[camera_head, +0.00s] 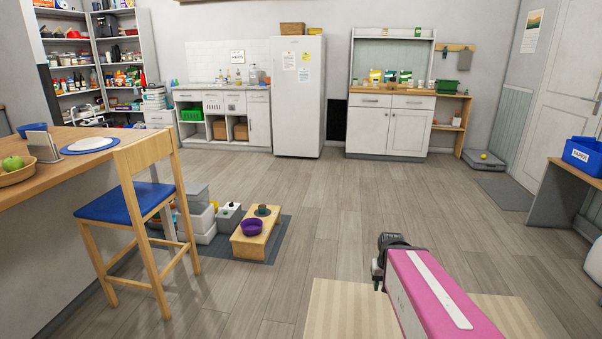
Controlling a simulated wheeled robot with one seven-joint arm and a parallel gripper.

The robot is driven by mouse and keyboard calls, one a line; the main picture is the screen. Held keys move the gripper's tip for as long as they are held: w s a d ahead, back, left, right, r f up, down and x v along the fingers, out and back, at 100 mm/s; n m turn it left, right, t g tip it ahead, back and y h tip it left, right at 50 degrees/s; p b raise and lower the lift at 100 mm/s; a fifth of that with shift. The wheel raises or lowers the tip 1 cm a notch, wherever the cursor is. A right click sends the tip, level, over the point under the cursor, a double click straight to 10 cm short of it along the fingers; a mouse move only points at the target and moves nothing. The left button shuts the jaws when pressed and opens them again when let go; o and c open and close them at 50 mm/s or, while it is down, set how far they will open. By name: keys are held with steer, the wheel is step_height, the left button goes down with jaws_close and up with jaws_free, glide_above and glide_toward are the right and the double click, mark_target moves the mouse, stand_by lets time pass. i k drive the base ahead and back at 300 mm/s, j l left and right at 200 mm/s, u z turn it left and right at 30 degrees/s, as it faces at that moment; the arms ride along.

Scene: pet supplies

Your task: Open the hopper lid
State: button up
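A small white box with a grey top (228,214) stands on the floor behind a low wooden bench. It may be the hopper with its lid, but it is too small to be sure. Its top looks closed. My arm, with a pink and white link, reaches in from the lower right. My gripper (378,272) is at the arm's dark end, over the floor well to the right of the bench and apart from everything. It is small and partly hidden by the wrist, so its finger opening does not show.
The wooden bench (248,244) bears a purple bowl (252,227) and a dark round item. Clear bins (200,220) stand to its left. A wooden chair with a blue seat (128,201) is nearer, beside the counter. The middle floor is clear. A striped rug (340,310) lies below my arm.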

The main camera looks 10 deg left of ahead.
mark_target(194, 188)
steer(key=i, duration=5.45)
steer(key=i+u, duration=0.15)
steer(key=i, duration=0.3)
steer(key=i+l+u, duration=0.1)
steer(key=i, duration=0.4)
steer(key=i+l+u, duration=0.15)
steer(key=i, duration=0.3)
steer(key=u, duration=3.5)
steer(key=i+l+u, duration=0.2)
steer(key=i+l, duration=0.55)
steer(key=l, duration=0.1)
